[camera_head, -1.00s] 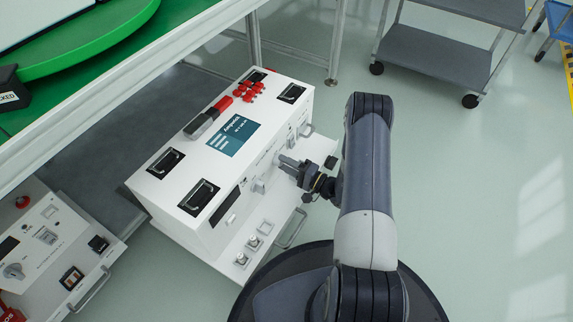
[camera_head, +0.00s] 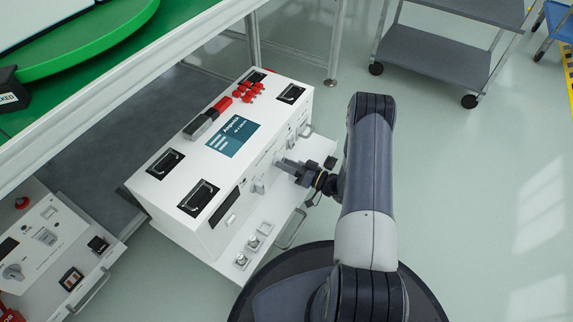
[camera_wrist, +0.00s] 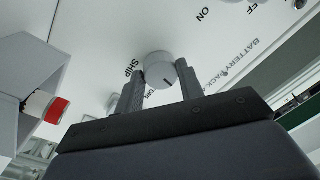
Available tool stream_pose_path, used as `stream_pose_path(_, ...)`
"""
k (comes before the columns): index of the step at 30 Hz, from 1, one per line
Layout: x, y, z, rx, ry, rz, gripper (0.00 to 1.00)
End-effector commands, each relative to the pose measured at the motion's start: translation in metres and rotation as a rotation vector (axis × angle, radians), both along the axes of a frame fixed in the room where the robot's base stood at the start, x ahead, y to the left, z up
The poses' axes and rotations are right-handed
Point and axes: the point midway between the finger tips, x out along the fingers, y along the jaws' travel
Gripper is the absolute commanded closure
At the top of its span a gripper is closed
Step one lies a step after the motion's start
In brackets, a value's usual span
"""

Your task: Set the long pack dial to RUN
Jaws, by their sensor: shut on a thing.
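A round light-grey dial (camera_wrist: 160,66) on the white panel stands between my gripper's two fingers (camera_wrist: 159,84) in the wrist view. The fingers are shut on it. A dark mark shows on the dial's lower right rim. The word SHIP is printed left of the dial; a second small word below it is partly hidden by a finger and hard to read. In the head view my gripper (camera_head: 284,164) is at the front of the white cabinet (camera_head: 150,192); the dial is hidden there.
Beside the dial, the panel carries ON and BATTERY PACK lettering. A red-and-white part (camera_wrist: 50,107) is at the wrist view's left. A grey handle (camera_head: 292,230) sticks out from the cabinet's lower front. A second white unit (camera_head: 60,225) stands lower left.

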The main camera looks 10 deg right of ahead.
Motion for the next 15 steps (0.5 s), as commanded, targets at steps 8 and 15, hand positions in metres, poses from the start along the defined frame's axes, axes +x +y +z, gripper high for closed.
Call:
stream_pose_path(8,0.0001,0.0001,-0.0006,-0.089,-0.087,0.001,0.87)
stream_pose_path(15,0.0001,0.0,-0.0007,-0.118,-0.115,0.001,0.87)
